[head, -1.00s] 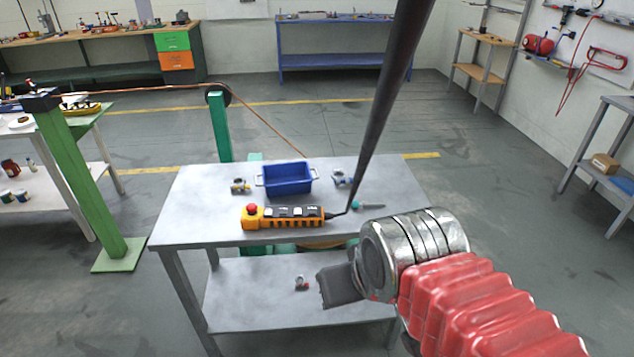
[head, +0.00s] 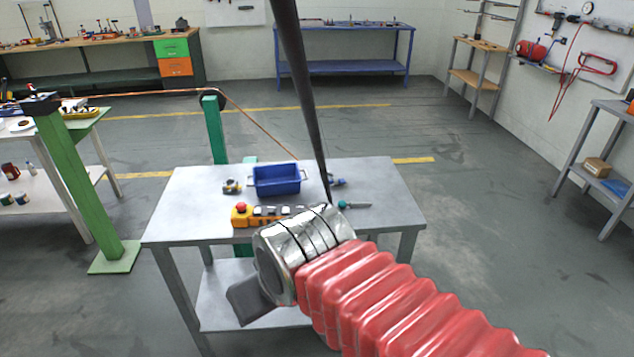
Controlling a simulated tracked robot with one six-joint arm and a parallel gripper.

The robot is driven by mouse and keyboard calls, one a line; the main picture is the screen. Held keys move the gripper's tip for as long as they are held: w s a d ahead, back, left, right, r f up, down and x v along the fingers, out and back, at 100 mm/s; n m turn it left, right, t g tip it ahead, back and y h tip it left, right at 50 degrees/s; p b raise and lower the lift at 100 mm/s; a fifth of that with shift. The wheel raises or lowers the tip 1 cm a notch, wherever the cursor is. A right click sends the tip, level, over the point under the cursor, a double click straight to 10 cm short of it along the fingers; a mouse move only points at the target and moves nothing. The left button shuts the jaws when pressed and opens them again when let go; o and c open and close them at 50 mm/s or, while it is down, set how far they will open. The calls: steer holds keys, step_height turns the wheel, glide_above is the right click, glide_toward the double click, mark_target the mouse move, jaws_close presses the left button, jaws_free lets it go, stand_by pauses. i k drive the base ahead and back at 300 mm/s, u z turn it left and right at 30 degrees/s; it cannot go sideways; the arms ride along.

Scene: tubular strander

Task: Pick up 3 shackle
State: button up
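A small grey shackle with a yellowish part (head: 231,186) lies on the grey table (head: 385,215), just left of the blue bin (head: 277,180). Another shackle (head: 338,181) lies right of the bin, partly hidden by the dark cable. My gripper (head: 245,304) is in front of the table, appearing over its lower shelf, with a dark finger pointing down-left. Its finger gap does not show. My wrist hides most of the lower shelf; the small shackle-like item seen there earlier is now hidden.
An orange pendant control with a red button (head: 241,210) lies on the table, partly behind my wrist. A dark cable (head: 302,80) rises from it. A teal-handled screwdriver (head: 352,204) lies to the right. A green post (head: 75,175) stands left. The floor right of the table is clear.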

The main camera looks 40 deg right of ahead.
mark_target(335, 181)
steer(key=z, duration=0.05)
steer(key=i, duration=1)
steer(key=u, duration=0.1)
